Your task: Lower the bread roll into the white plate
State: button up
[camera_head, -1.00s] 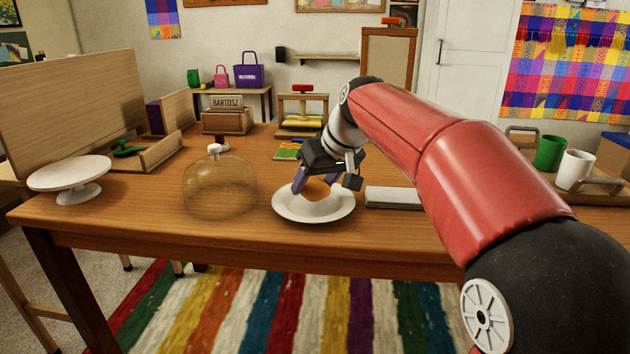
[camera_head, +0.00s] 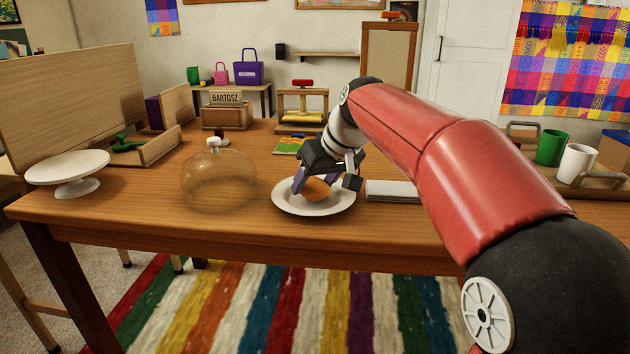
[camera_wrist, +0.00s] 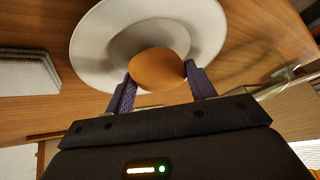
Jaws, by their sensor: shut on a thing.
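The white plate (camera_head: 312,210) lies on the wooden table near its front edge, in the middle of the head view. The brown bread roll (camera_head: 316,188) is over the plate's centre, between the fingers of my gripper (camera_head: 325,184). In the wrist view the fingers (camera_wrist: 160,88) are shut on the bread roll (camera_wrist: 157,68) from both sides, with the white plate (camera_wrist: 95,48) around and behind it. The roll looks very low in the plate; I cannot tell whether it touches the bottom.
A clear dome (camera_head: 218,182) with a knob stands left of the plate, and a white cake stand (camera_head: 68,168) is farther left. A pale folded stack (camera_head: 392,191) lies close to the plate's right. A green mug (camera_head: 550,148) and a white mug (camera_head: 575,164) stand farther right.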

jog(key=shift+f, duration=0.25)
jog(key=o, duration=1)
jog(key=shift+o, duration=0.2)
jog(key=v, duration=0.8)
jog(key=shift+m+t+h, duration=0.3)
jog(key=shift+m+h, duration=0.3)
jog(key=shift+m, duration=0.2)
jog(key=s+d, duration=0.1)
jog(key=s+d+f, duration=0.1)
jog(key=s+d, duration=0.1)
jog(key=s+d+f, duration=0.1)
jog(key=s, duration=0.1)
jog(key=shift+s+d+p, duration=0.25)
jog(key=shift+d+p, duration=0.05)
jog(key=s+d+f+m+h, duration=0.1)
jog(key=s+d+f+m, duration=0.1)
jog(key=s+d+f, duration=0.4)
jog(key=s+d+f+m+h, duration=0.2)
jog(key=s+d+f, duration=0.3)
jog(key=s+f, duration=0.5)
jog(key=s+m, duration=0.1)
jog(key=s, duration=0.4)
jog(key=shift+d+f+t+h, duration=0.3)
jog(key=shift+d+f+t, duration=0.05)
jog(key=shift+t, duration=0.05)
